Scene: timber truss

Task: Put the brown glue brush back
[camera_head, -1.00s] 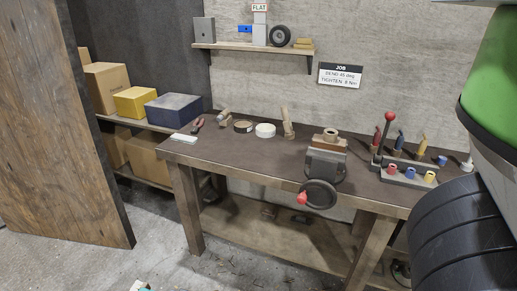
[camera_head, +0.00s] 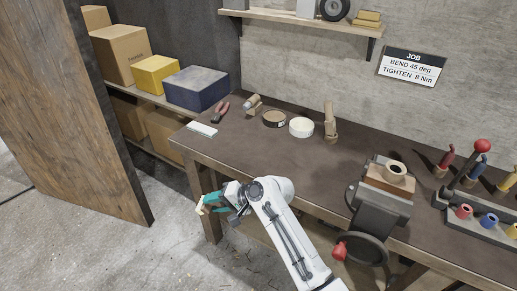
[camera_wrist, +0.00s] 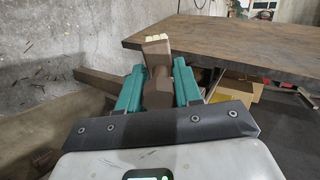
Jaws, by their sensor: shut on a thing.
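The brown glue brush (camera_wrist: 156,52) is between the teal fingers of my gripper (camera_wrist: 160,74) in the wrist view. Its flat brown head and pale bristles point away from the gripper. In the head view my gripper (camera_head: 211,201) is in front of the workbench (camera_head: 260,160), near its left front leg, with the pale bristle end (camera_head: 203,204) showing at its tip. The brush is clear of the bench top. Much of its handle is hidden by the fingers. No place marked for the brush can be made out.
On the bench are red-handled pliers (camera_head: 221,110), a wooden tool (camera_head: 252,103), a dark round tin (camera_head: 274,118), a white round tub (camera_head: 301,127), an upright wooden piece (camera_head: 330,123), a vise (camera_head: 378,205) and a tool rack (camera_head: 480,215). The bench's middle is clear.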

